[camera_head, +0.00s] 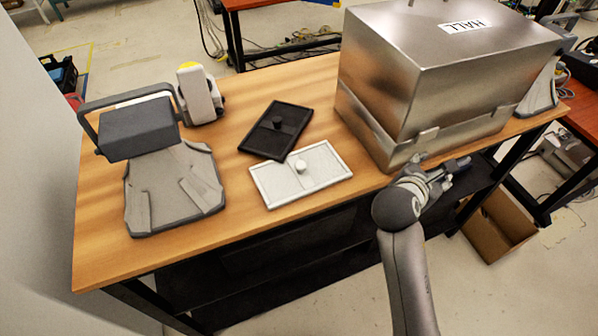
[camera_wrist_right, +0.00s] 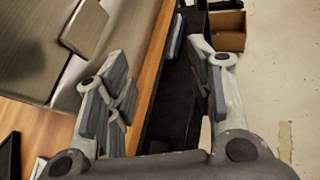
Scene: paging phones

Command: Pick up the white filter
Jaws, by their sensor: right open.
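The white filter (camera_head: 301,173) is a flat rectangular plate with a round knob in its middle. It lies on the wooden table near the front edge, in the head view. A black plate of like shape with a knob (camera_head: 275,130) lies just behind it. My right gripper (camera_head: 446,172) is at the table's front edge, in front of the metal box and well to the right of the white filter. In the right wrist view my right gripper (camera_wrist_right: 165,98) has its fingers wide apart with nothing between them. My left gripper is not in view.
A large metal box labelled HALL (camera_head: 440,80) fills the table's right side. A grey stand with a dark handled head (camera_head: 172,190) is at the left, with a small white device (camera_head: 200,95) behind it. The wooden table (camera_head: 235,225) is bare in front of the filter.

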